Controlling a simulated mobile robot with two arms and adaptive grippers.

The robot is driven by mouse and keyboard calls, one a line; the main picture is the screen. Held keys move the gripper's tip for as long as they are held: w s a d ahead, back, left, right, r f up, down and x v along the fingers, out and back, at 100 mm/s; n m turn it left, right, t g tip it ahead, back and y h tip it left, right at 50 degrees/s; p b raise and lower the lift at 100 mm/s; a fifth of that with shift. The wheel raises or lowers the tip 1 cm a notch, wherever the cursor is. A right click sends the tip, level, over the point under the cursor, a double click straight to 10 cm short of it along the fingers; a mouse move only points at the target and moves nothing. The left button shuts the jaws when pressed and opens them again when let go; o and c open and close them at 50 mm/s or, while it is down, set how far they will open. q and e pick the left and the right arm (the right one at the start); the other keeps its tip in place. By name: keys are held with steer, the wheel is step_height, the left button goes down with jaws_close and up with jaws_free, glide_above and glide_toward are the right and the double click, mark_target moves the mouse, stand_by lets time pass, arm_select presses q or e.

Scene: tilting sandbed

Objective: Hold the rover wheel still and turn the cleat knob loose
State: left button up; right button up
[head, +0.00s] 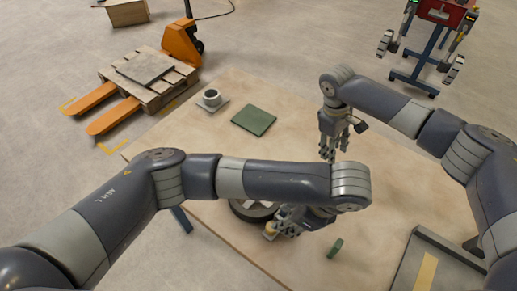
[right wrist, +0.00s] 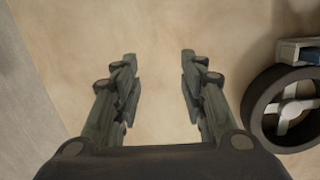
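The dark rover wheel (head: 242,212) lies on the table, partly covered by my left arm. In the right wrist view the wheel (right wrist: 257,113) shows at the right edge, with a dark rim and pale spokes. My left gripper (head: 273,228) is low at the wheel's right side; whether its fingers are closed on anything is hidden. A small tan piece shows at its fingertips. My right gripper (head: 328,155) is above the table, beyond my left arm. Its fingers are apart and empty in the right wrist view (right wrist: 160,75). I cannot make out the cleat knob for certain.
A small green piece (head: 335,248) is near the front. A grey tray (head: 436,239) is at the right. The tabletop below my right gripper is bare.

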steer(key=a+n, duration=0.2)
steer(key=a, duration=0.5)
steer(key=s+a+n+y, duration=0.1)
steer(key=a+n, duration=0.2)
steer(key=a, duration=0.4)
steer(key=a+r+n+y, duration=0.1)
steer(key=a+n, duration=0.1)
steer(key=a, duration=0.5)
steer(key=shift+s+a+n+t, duration=0.2)
steer(key=shift+a+n+t, duration=0.05)
steer(key=shift+n+t, duration=0.15)
steer(key=shift+s+a+f, duration=0.1)
steer(key=shift+a, duration=0.2)
step_height(320, 180, down, 11)
steer(key=shift+r, duration=0.2)
